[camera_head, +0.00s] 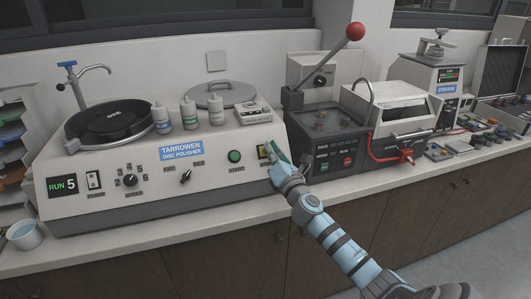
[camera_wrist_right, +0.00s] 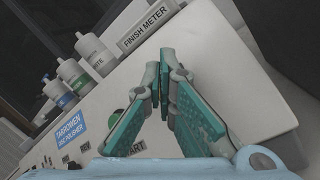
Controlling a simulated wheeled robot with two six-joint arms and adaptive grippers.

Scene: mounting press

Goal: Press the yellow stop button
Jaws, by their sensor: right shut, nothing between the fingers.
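The disc polisher (camera_head: 225,190) is a pale sloped machine with a blue label, and its display (camera_head: 62,186) reads RUN 5. At the right end of its panel is a yellow stop button (camera_head: 263,152), partly covered by my right gripper. My right gripper (camera_head: 271,149) is shut and empty, its teal fingertips at or very close to the button; I cannot tell if they touch. In the wrist view the shut fingers (camera_wrist_right: 165,75) meet at their tips above the pale panel, and the button is hidden. My left gripper is not in view.
A green start button (camera_head: 235,156) sits just left of the stop button. Bottles (camera_head: 190,113) and a finish meter (camera_head: 254,113) stand on the polisher's top. A dark press with a red-knobbed lever (camera_head: 355,31) stands close on the right.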

